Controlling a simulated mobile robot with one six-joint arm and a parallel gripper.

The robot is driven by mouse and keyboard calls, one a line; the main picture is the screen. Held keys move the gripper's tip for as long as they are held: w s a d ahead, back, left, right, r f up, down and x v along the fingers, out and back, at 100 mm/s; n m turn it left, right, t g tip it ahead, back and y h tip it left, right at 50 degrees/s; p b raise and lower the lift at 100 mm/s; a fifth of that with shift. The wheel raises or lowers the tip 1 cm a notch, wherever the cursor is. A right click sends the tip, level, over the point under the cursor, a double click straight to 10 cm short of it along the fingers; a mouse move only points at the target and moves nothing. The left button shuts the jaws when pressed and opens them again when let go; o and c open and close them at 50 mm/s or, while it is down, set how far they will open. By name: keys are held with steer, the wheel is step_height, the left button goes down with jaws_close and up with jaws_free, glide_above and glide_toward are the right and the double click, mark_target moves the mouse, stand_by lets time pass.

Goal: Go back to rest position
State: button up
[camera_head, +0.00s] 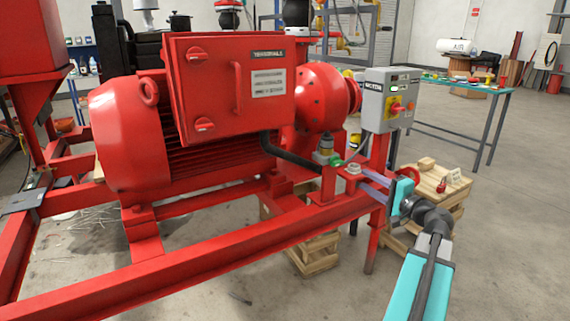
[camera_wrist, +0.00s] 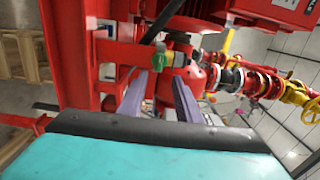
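My gripper (camera_head: 364,181) is at the right of the red pump skid in the head view, its grey-purple fingers pointing left toward the frame. In the wrist view my gripper (camera_wrist: 160,82) has its two fingers clearly apart, with nothing seen held between them. A small fitting with a green part (camera_wrist: 162,59) shows beyond the fingertips. The same fitting (camera_head: 326,158) stands on the red frame, left of the fingertips in the head view. Whether the fingers touch anything cannot be told.
The red motor (camera_head: 125,135) and red control box (camera_head: 228,85) fill the left and middle. A grey switch box (camera_head: 390,98) stands just above my gripper. The floor at right is clear.

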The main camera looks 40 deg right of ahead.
steer(key=w+a+f+n+g+y+p, duration=0.35)
steer(key=w+a+f+p, duration=0.2)
steer(key=a+f, duration=0.55)
steer(key=w+a+f+n+g+y+p, duration=0.2)
steer(key=w+a+f+g+p, duration=0.3)
steer(key=a+f, duration=0.65)
steer(key=s+a+f+n+g+y+p, duration=0.1)
steer(key=a+f+g, duration=0.15)
steer(key=a, duration=0.35)
steer(key=a+f+n+g+p, duration=0.1)
steer(key=a+f+p, duration=0.15)
steer(key=a, duration=0.45)
steer(key=s+a+f+n+g+p, duration=0.3)
steer(key=s+a+f, duration=0.2)
steer(key=s+a, duration=0.15)
steer(key=s+a+f+n+g+p, duration=0.2)
steer(key=s+a+f+g+p, duration=0.15)
steer(key=s+a, duration=0.35)
steer(key=s+a+f+n+g+h+p, duration=0.1)
steer(key=s+a+n+g+h+p, duration=0.1)
steer(key=s, duration=0.6)
steer(key=s+a+f+n+g+h+p, duration=0.1)
steer(key=s+a+n+g+h+p, duration=0.2)
steer(key=s, duration=0.5)
steer(key=shift+s+a+f+n+p, duration=0.25)
steer(key=shift+f+n+p, duration=0.15)
steer(key=shift+n, duration=0.15)
